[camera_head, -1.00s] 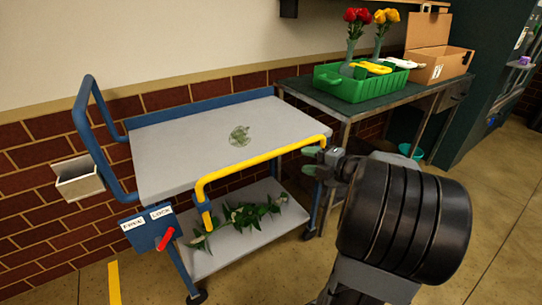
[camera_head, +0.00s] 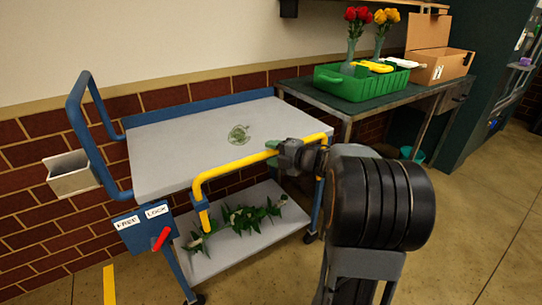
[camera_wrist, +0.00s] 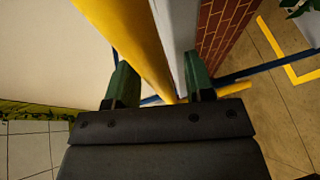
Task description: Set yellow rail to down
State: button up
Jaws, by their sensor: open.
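The yellow rail (camera_head: 232,166) runs along the front side of the blue-framed cart. Its long bar is raised, roughly level with the grey top (camera_head: 185,145), and its left end bends down to a blue joint. My gripper (camera_head: 272,153) is at the right part of this bar, with its green fingers open. In the wrist view the yellow rail (camera_wrist: 125,35) passes between the two spread fingers (camera_wrist: 157,75) of my gripper. I cannot tell whether either finger touches it. My wrist hides part of the rail's right end in the head view.
A red lever (camera_head: 161,239) sits on a blue FREE/LOCK plate (camera_head: 142,222) at the cart's left. Leafy stems (camera_head: 240,218) lie on the lower shelf. A table with a green crate (camera_head: 360,86) and cardboard box (camera_head: 440,66) stands behind right. Floor at right is clear.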

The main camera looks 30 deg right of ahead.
jog(key=shift+w+a, duration=0.15)
jog(key=shift+w, duration=0.15)
grip_shut()
dwell(0.4)
